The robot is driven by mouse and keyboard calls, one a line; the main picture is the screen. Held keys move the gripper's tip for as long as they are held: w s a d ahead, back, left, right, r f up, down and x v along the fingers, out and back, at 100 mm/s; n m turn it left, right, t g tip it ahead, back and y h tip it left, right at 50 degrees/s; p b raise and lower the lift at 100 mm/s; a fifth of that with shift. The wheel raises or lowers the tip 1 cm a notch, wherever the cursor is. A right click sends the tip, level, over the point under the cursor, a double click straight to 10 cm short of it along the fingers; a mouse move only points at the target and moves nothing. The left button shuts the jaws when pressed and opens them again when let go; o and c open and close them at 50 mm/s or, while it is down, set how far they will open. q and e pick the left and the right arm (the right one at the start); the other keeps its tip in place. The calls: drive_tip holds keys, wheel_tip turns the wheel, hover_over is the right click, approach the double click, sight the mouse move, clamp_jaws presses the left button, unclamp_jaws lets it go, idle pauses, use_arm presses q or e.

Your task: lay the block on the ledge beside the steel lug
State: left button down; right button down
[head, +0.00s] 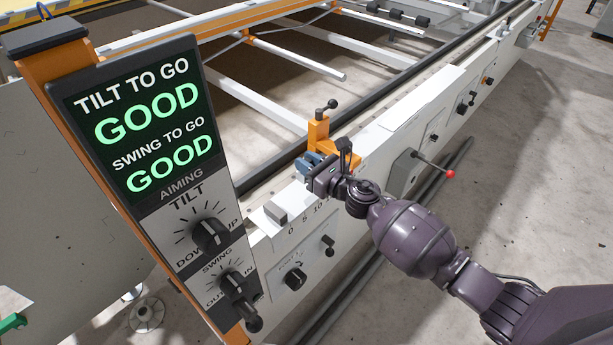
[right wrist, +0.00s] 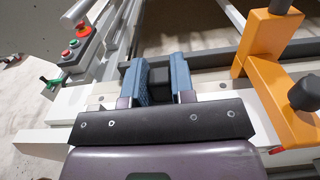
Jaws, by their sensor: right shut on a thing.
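My right gripper (head: 312,168) reaches in from the right over the white ledge (head: 262,192) of the long machine. Its blue fingers (right wrist: 160,82) are shut on a small dark block (right wrist: 186,84), seen between them in the right wrist view. In the head view the block is mostly hidden by the gripper. A small grey steel lug (head: 276,213) stands on the ledge to the left of the gripper, above the 0 5 10 scale. There is a gap between lug and gripper. I cannot tell whether the block touches the ledge. My left gripper is not in view.
An orange clamp (head: 319,138) with a black knob stands just behind and right of the gripper; it is close on the right in the wrist view (right wrist: 268,75). A sign panel (head: 160,130) reads GOOD for tilt and swing. A red-tipped lever (head: 450,174) sticks out from the front.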

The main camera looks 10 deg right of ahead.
wheel_tip(320, 180, down, 4)
drive_tip(key=shift+f+b, duration=0.2)
drive_tip(key=shift+b, duration=0.8)
drive_tip(key=shift+r, duration=0.15)
drive_tip(key=shift+f, duration=0.2)
drive_tip(key=c, duration=1)
unclamp_jaws()
drive_tip(key=shift+o, duration=0.2)
